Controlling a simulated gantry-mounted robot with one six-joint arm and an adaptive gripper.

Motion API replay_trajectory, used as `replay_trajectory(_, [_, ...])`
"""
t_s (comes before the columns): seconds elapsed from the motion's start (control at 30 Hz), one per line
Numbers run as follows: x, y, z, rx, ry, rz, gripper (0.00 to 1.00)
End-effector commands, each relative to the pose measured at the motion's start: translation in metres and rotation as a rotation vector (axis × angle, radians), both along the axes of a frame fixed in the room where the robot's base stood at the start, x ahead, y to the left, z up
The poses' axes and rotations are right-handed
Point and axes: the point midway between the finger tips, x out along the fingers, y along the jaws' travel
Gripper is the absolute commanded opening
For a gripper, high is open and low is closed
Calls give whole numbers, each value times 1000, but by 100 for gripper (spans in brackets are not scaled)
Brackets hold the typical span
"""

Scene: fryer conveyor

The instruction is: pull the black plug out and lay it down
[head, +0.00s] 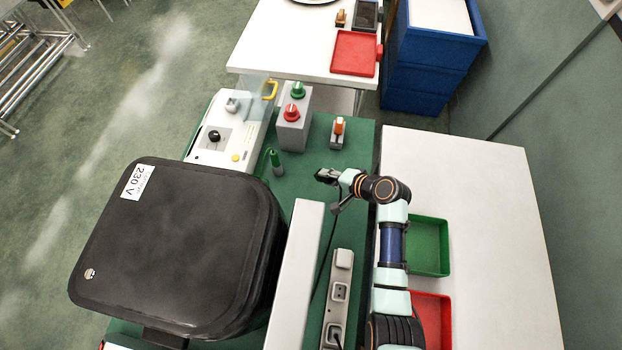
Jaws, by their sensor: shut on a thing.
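My gripper (326,177) is over the green bench top (312,166), to the right of the grey box with the knobs. It is shut on the black plug, which is small and mostly hidden by the gripper and wrist. A thin black cable (327,250) runs from beside the wrist down along the power strip. The light grey power strip (343,262) lies below the gripper in the picture. Its middle socket (340,291) looks empty. Something dark sits at its lowest socket (334,334), too small to make out clearly.
A large black fryer lid (180,245) and a long pale bar (297,265) stand to the left. A grey box (293,128) with green and red knobs, and an orange switch (338,130), stand behind. Green (446,246) and red (448,320) trays lie right. The white table (480,200) is largely clear.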

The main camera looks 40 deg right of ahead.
Motion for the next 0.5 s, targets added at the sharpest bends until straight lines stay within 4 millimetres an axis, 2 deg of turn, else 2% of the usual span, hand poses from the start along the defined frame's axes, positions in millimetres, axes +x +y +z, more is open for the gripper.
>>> replay_trajectory(0.23, [0, 0, -6, 0, 1, 3, 0])
replay_trajectory(0.5, [1, 1, -34, -1, 1, 4, 0])
